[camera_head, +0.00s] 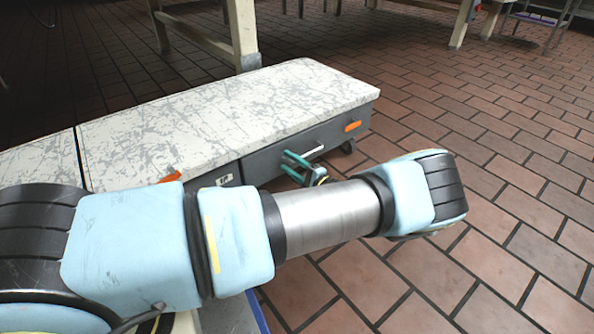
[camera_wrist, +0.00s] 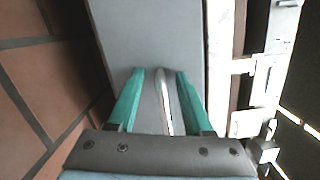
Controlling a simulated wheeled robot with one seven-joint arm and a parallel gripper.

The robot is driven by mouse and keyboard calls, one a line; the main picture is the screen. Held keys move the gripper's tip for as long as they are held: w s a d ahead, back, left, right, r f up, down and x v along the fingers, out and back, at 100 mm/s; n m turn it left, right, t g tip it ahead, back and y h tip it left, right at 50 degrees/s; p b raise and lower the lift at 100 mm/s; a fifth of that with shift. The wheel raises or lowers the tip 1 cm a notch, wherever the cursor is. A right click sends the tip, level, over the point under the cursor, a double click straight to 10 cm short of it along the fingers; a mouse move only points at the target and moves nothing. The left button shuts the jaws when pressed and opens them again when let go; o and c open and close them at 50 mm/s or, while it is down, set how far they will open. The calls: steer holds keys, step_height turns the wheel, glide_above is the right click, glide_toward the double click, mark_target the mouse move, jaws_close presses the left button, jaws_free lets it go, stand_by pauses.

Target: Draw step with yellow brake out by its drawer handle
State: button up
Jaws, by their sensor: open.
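The step (camera_head: 230,107) is a long, low grey unit with a scuffed white top, left of centre in the head view. Its grey front (camera_head: 268,150) faces my arm and carries a pale bar-shaped drawer handle (camera_head: 314,149). My gripper (camera_head: 285,160) has green fingers and reaches toward this front beside the handle. In the wrist view the handle (camera_wrist: 163,105) runs lengthwise between the two open fingers (camera_wrist: 160,72), with gaps on both sides. The grey drawer face (camera_wrist: 150,30) lies beyond. I cannot make out a yellow brake.
Orange tabs (camera_head: 352,126) show on the step's front, and a dark caster (camera_head: 348,146) is at its right end. A second white-topped section (camera_head: 45,165) adjoins at left. Table legs (camera_head: 243,35) stand behind. The brick-tiled floor (camera_head: 500,180) at right is clear.

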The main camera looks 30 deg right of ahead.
steer(key=shift+w, duration=0.1)
steer(key=shift+c, duration=0.2)
steer(key=c, duration=0.7)
jaws_close()
steer(key=shift+f, duration=0.1)
stand_by(0.5)
